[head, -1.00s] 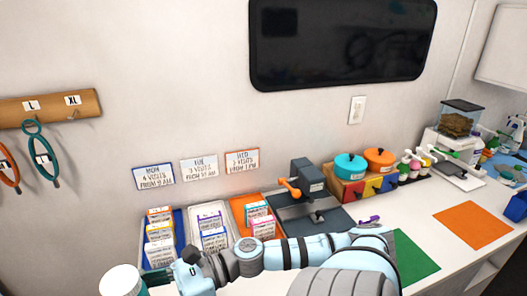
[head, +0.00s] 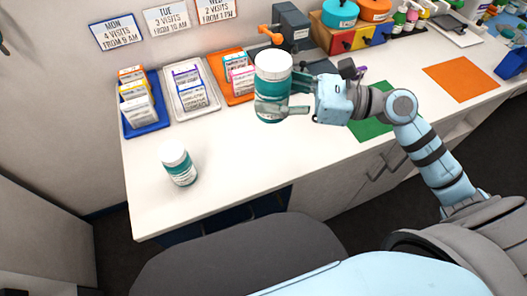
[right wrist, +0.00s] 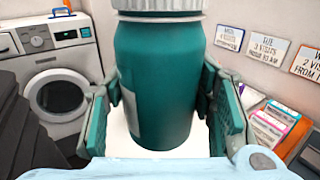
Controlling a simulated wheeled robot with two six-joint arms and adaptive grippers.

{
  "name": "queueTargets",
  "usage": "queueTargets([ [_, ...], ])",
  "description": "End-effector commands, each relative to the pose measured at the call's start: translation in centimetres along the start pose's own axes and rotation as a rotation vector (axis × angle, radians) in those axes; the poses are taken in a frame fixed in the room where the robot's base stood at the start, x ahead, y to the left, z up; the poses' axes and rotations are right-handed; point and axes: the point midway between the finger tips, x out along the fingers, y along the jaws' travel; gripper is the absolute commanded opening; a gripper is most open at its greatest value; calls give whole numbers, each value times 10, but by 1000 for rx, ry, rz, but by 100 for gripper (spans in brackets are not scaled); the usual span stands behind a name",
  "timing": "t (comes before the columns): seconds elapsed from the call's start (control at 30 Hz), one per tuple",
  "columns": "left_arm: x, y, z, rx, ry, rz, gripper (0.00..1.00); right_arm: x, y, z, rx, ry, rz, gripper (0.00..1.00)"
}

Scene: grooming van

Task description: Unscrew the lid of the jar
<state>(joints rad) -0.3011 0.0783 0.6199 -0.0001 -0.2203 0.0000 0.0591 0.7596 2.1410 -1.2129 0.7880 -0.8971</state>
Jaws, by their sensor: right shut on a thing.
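A teal jar with a white lid (head: 272,64) is in my right gripper (head: 283,99), whose fingers are shut around its body from the right. The jar is upright in front of the orange tray and looks raised above the counter. In the right wrist view the jar's teal body (right wrist: 158,85) stands between the two fingers, with the lid's lower edge (right wrist: 158,6) above them. A second, similar jar (head: 180,168) with a white lid stands upright on the counter at the left.
The white counter (head: 225,190) is bare around the standing jar. Behind are a blue tray (head: 147,128), a white tray (head: 204,110) and an orange tray (head: 226,65) with cards. A green mat (head: 372,128) and an orange mat (head: 460,82) lie to the right.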

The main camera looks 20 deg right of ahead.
Motion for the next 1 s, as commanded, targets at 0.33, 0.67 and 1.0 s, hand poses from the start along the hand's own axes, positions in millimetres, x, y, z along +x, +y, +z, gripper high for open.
queueTargets([
  [0.33,75,5,9,0,-3,0,75,54,-36,-30,11,1,14,0],
  [0.67,94,6,9,1,0,-1,75,53,-35,-143,10,-1,13,0],
  [1.0,106,7,9,1,3,-1,75,53,-35,-199,7,-1,14,0],
])
